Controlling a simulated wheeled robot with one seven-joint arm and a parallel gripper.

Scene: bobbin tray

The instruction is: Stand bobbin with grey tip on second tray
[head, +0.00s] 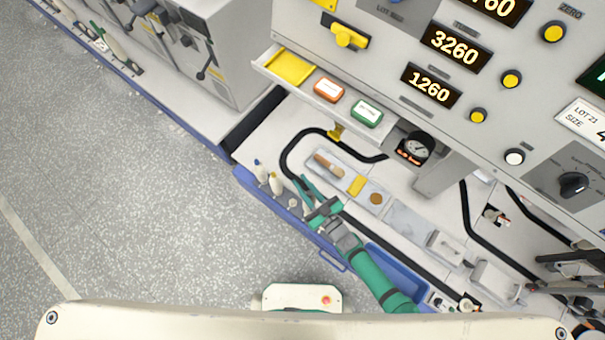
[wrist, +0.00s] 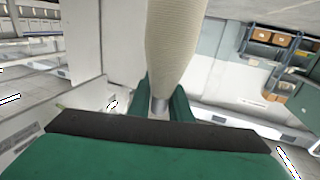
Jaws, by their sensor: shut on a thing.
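My gripper (head: 304,190) is at the front edge of the bench in the head view, its green fingers pointing up-left. In the wrist view my gripper (wrist: 160,108) is shut on a bobbin (wrist: 174,45) wound with cream yarn. The bobbin's narrow grey end sits between the fingers, and its other end runs out of the picture. In the head view, bobbins stand beside the gripper along the blue front edge: one with a blue tip (head: 258,164) and one with a yellowish tip (head: 274,182). I cannot tell which surface is the second tray.
Behind the gripper lies a pale strip with a brown-handled brush (head: 327,164), a yellow pad (head: 357,185) and a brown disc (head: 376,198). A blue tray (head: 396,272) is at the right beside my arm. A black hose (head: 290,153) loops behind; the panel overhangs the bench.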

